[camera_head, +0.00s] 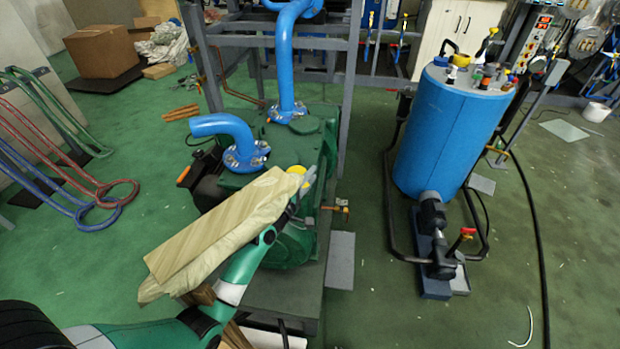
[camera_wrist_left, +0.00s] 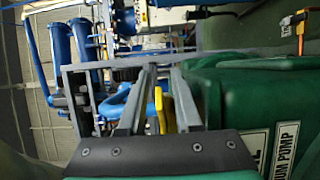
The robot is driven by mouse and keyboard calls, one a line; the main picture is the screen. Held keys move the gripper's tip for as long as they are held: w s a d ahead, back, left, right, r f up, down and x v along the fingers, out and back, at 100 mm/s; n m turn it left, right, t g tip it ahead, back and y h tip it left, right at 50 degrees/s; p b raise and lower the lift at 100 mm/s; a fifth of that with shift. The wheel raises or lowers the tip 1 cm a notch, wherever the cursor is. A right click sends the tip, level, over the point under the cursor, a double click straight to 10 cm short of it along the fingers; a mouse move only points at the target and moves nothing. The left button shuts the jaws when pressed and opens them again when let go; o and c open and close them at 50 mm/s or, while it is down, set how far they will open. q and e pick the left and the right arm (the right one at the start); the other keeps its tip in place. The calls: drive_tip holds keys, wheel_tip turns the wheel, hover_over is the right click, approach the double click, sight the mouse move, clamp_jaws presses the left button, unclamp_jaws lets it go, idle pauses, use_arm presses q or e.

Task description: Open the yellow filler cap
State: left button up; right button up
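The yellow filler cap (camera_head: 297,170) is on the green vacuum pump (camera_head: 318,140), beside the upper end of a wooden board, and is partly hidden. My left gripper (camera_head: 308,182) comes from below and is right at the cap. In the left wrist view, my left gripper's two fingers (camera_wrist_left: 162,92) are apart. The yellow cap (camera_wrist_left: 163,112) shows between them, nearer the right finger. I cannot tell whether a finger touches it. The green pump body (camera_wrist_left: 235,95), with "PUMP" labels, lies to the right. My right gripper is not in view.
A wooden board with crumpled paper (camera_head: 215,230) lies close along my left arm. Blue pipes (camera_head: 225,135) and a grey frame (camera_head: 350,80) stand around the pump. A blue tank (camera_head: 450,130) stands to the right.

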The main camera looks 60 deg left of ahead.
use_arm(q)
clamp_jaws()
idle(1.2)
